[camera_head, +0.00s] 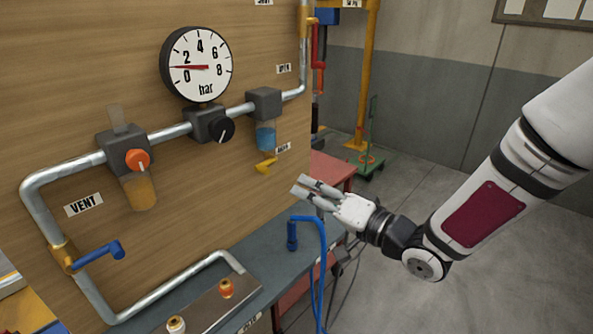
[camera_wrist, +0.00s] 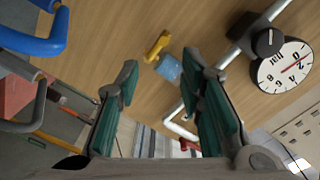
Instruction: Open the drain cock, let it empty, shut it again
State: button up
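A small yellow cock (camera_head: 265,166) sits below a blue-filled bowl (camera_head: 265,137) on the pipe run at the board's right side. I take it as the drain cock; its label is too small to read. In the wrist view the yellow cock (camera_wrist: 157,46) and blue bowl (camera_wrist: 168,70) appear ahead, between and beyond my fingertips. My gripper (camera_head: 300,185) is open and empty, right of and below the cock, apart from it. The teal finger pads stand apart in the wrist view. Whether the cock is open or shut cannot be told.
The bar gauge (camera_head: 197,65) reads about 1. An amber bowl (camera_head: 139,191) with an orange knob, a black knob (camera_head: 221,129) and a blue vent lever (camera_head: 98,253) are on the left. A blue hose (camera_head: 321,260) rises near my gripper above the grey bench (camera_head: 265,258).

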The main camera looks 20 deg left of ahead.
aim_at(265, 167)
jog(key=shift+y, duration=0.3)
jog(key=p+x, duration=0.1)
jog(key=x, duration=1.2)
jog(key=shift+a, duration=0.25)
grip_shut()
